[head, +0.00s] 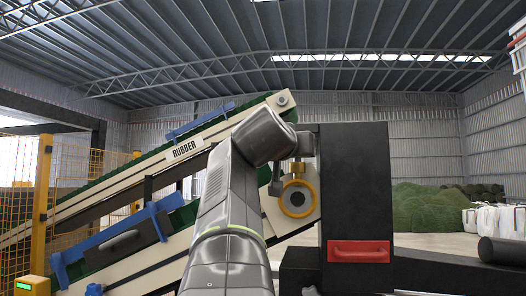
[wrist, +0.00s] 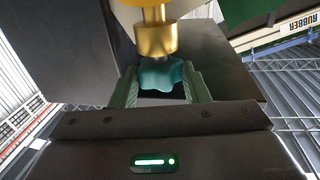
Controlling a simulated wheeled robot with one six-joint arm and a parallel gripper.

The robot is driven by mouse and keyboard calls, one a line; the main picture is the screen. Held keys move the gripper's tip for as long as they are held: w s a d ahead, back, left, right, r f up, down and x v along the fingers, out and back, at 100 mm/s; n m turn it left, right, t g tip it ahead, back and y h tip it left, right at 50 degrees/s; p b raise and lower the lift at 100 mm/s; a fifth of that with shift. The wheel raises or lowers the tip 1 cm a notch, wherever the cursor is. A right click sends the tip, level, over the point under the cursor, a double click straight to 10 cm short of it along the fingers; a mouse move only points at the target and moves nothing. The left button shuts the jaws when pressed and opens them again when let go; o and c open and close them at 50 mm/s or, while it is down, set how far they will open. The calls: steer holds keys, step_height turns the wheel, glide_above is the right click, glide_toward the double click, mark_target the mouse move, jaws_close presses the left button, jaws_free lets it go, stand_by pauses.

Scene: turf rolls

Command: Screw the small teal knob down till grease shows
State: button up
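The small teal knob (wrist: 160,75) shows in the wrist view, a lobed cap on a brass fitting (wrist: 155,38). My gripper (wrist: 160,82) has one green finger on each side of the knob. The knob fills the gap between the fingertips, and both pads appear to touch its lobes. No grease is visible around the knob. In the head view the brass fitting (head: 298,170) stands on top of a yellow bearing ring (head: 298,198). The knob and my fingers cannot be made out there.
A dark upright block with a red handle (head: 359,251) stands right of the bearing. A sloping conveyor with a RUBBER sign (head: 185,149) runs behind my arm. Yellow mesh fencing (head: 85,180) is at the left. Green turf heaps (head: 440,208) and white bags (head: 487,221) lie far right.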

steer(key=shift+c, duration=1.4)
steer(key=shift+w+a+f+m+g+h+b, duration=0.15)
steer(key=shift+f+m+g+h+b, duration=0.2)
steer(key=shift+h+b, duration=0.4)
steer(key=shift+a+r+m+g+h+b, duration=0.15)
steer(key=shift+m+g+h+b, duration=0.25)
steer(key=shift+m+g+h, duration=0.25)
steer(key=shift+d+r+m+g+h+b, duration=0.15)
steer(key=shift+m+g+h+b, duration=0.25)
steer(key=shift+m+h, duration=0.25)
steer(key=shift+a, duration=0.1)
steer(key=o, duration=1)
steer(key=shift+a, duration=0.1)
steer(key=b+v, duration=0.3)
steer(key=v, duration=1)
steer(key=shift+s+a+b, duration=0.2)
steer(key=shift+s+b, duration=0.1)
steer(key=shift+s, duration=0.05)
steer(key=shift+w+d, duration=0.1)
steer(key=shift+w, duration=0.05)
